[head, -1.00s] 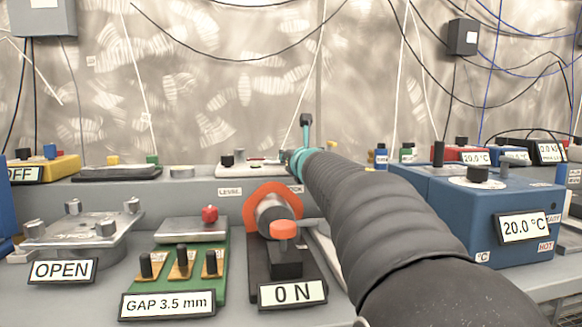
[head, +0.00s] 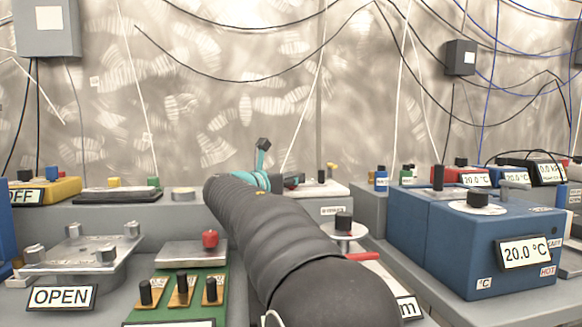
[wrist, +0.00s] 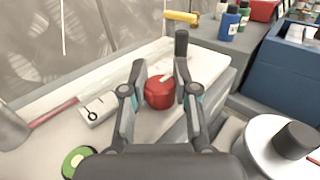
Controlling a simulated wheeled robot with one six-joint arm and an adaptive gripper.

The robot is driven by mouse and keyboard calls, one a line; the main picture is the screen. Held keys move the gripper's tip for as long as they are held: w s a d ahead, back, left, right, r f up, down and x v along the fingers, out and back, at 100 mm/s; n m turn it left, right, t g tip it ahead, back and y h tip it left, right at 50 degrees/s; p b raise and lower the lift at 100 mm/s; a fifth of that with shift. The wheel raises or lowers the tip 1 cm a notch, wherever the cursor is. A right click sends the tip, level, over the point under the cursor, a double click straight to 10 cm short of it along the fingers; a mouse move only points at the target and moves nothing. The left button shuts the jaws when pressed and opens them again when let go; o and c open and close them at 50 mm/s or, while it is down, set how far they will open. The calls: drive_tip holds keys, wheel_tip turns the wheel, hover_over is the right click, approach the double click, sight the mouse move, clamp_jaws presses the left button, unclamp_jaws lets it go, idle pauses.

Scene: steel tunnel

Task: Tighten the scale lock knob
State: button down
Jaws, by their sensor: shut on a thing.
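My gripper (wrist: 160,70) has its two grey fingers on either side of a round red knob (wrist: 159,93) in the wrist view. It appears shut on this knob, which has a small pale mark on top. The knob sits on a white plate (wrist: 60,135), which also shows on the rear ledge in the head view (head: 330,188). I cannot read a label that names the knob as the scale lock. In the head view my arm covers the knob and most of the gripper.
A black post (wrist: 181,42) stands just beyond the right finger. A white disc with a black knob (wrist: 297,140) is at lower right of the wrist view. A red-handled tool (wrist: 45,112) lies left. A blue 20.0 °C box (head: 470,245) stands right in the head view.

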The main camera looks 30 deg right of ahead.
drive_tip(key=g+p, duration=0.1)
drive_tip(key=m+g+h+p, duration=0.1)
drive_tip(key=m+g+p, duration=0.1)
drive_tip(key=p, duration=0.1)
drive_tip(key=shift+w+r+g, duration=0.1)
drive_tip(key=shift+r+g, duration=0.15)
drive_tip(key=shift+g, duration=0.05)
drive_tip(key=shift+f+m+g+h+p, duration=0.15)
drive_tip(key=shift+m+g+h+p, duration=0.15)
drive_tip(key=shift+m+p, duration=0.15)
drive_tip(key=shift+f+g, duration=0.15)
drive_tip(key=shift+g, duration=0.15)
drive_tip(key=c, duration=0.9)
unclamp_jaws()
drive_tip(key=shift+o, duration=0.2)
drive_tip(key=shift+a, duration=0.1)
drive_tip(key=s+a, duration=0.2)
drive_tip(key=a, duration=0.9)
drive_tip(key=shift+s+a, duration=0.2)
drive_tip(key=shift+a, duration=0.15)
